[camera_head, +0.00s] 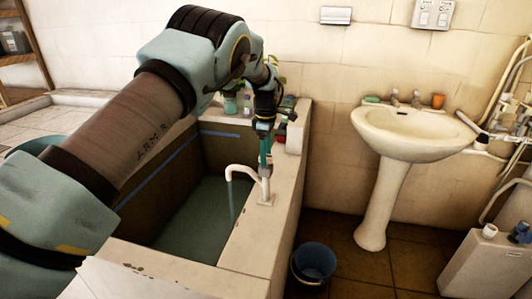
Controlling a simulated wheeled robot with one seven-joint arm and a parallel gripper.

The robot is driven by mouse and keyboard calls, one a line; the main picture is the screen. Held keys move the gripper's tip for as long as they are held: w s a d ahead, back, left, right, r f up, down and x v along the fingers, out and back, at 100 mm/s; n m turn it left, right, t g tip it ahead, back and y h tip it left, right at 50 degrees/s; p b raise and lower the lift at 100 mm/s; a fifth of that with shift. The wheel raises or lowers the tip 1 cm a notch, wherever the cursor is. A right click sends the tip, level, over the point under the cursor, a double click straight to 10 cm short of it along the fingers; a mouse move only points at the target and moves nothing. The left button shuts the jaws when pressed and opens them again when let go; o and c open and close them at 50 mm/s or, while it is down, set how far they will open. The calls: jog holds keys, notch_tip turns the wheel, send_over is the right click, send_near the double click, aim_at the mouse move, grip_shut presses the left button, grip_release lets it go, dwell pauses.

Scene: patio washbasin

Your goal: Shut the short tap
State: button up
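A white tap (241,169) with a hooked spout stands on the right rim of the stone tub (257,240). A thin stream of water (231,203) falls from its spout into the tub. I see no other tap on the tub; my arm covers part of the view. My gripper (265,158) points down with its teal fingers right above the tap's upright body. The fingers hide the top of the tap, and I cannot tell whether they touch it or how far apart they are.
A pedestal washbasin (425,137) with small taps (416,99) and an orange cup (438,101) stands at the right. A dark bucket (313,263) is on the floor beside the tub. Bottles (230,103) stand on the tub's far rim.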

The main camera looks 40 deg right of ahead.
grip_shut()
dwell(0.3)
jog(key=shift+m, duration=0.4)
jog(key=m+b, duration=0.1)
jog(key=m, duration=0.2)
jog(key=shift+m, duration=0.4)
jog(key=m+b, duration=0.1)
jog(key=m, duration=0.8)
jog(key=shift+b, duration=0.35)
jog(key=m, duration=0.4)
jog(key=shift+m, duration=0.3)
